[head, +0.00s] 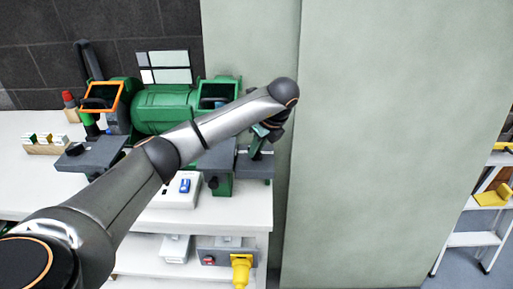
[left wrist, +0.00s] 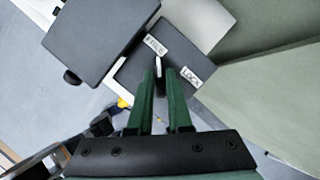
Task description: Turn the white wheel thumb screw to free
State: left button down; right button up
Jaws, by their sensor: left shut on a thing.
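The white wheel thumb screw (left wrist: 158,66) shows in the left wrist view as a thin white piece edge-on between my fingertips. It sits on a dark grey plate (left wrist: 135,75) with a FREE label (left wrist: 156,45) up and to its left and a LOCK label (left wrist: 191,77) to its right. My left gripper (left wrist: 160,76) is shut on the screw, with its green fingers at either side. In the head view my left gripper (head: 264,131) is at the right end of the green bench grinder (head: 163,109), partly hidden by its own wrist. My right gripper is not in view.
The grinder stands on a white bench (head: 235,212). A blue switch (head: 185,185) is on its front. A small wooden block holder (head: 45,145) is at left. A yellow thing (head: 241,268) is on the lower shelf. A pale green panel (head: 400,150) stands close at right.

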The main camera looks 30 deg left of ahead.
aim_at(262, 154)
pick_arm(q)
jog(key=c, duration=0.8)
grip_release()
jog(key=shift+c, duration=0.2)
jog(key=v, duration=0.4)
jog(key=shift+d+r, duration=0.15)
jog(key=shift+r, duration=0.15)
jog(key=p+v, duration=0.2)
jog(key=v, duration=0.5)
jog(key=shift+r, duration=0.4)
jog(key=shift+d, duration=0.15)
